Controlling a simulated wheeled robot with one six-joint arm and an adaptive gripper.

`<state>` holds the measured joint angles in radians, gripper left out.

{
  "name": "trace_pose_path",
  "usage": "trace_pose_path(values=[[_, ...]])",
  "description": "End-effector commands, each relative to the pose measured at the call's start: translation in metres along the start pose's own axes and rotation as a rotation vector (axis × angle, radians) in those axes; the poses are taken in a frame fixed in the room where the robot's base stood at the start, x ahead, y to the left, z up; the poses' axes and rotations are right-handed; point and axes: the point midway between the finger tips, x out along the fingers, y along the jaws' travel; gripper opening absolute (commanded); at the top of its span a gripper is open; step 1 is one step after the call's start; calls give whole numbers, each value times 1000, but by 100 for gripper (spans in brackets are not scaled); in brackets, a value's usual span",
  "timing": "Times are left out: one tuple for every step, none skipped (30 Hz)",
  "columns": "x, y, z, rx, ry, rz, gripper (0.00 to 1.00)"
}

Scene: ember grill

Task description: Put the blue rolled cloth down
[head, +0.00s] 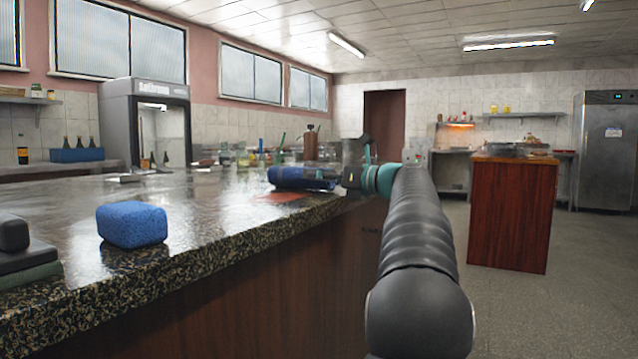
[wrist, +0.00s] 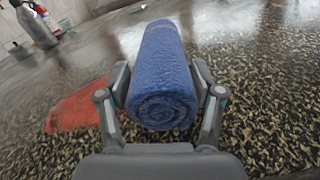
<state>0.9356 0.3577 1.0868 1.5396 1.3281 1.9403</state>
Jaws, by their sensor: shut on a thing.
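The blue rolled cloth (wrist: 162,80) lies lengthwise between the two fingers of my gripper (wrist: 162,98) in the wrist view, its spiral end facing the camera. The fingers press on both its sides. In the head view the cloth (head: 300,178) is at the far part of the speckled counter (head: 215,215), near its right edge, with my gripper (head: 335,180) at its right end. I cannot tell whether the cloth touches the counter top.
An orange-red flat cloth (wrist: 78,107) lies on the counter left of the roll; it also shows in the head view (head: 280,197). A blue sponge (head: 132,225) sits nearer on the counter. Bottles and jars stand farther back. The counter between is mostly clear.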

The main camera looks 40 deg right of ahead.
Motion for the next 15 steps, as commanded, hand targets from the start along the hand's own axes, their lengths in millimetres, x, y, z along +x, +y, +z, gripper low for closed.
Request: trace_pose_path(values=[[0,1,1,-1,-1,0,30],[0,1,2,-1,-1,0,30],[0,1,2,-1,-1,0,30],[0,1,2,-1,-1,0,30],[0,1,2,-1,-1,0,30],[0,0,1,-1,-1,0,30],[0,0,1,0,-1,0,30],[0,0,0,0,-1,0,30],[0,0,-1,0,-1,0,30],[0,0,-1,0,-1,0,73],[0,0,-1,-1,-1,0,81],[0,0,-1,0,-1,0,91],[0,0,-1,0,-1,0,91],[0,0,-1,0,-1,0,91],[0,0,-1,0,-1,0,91]])
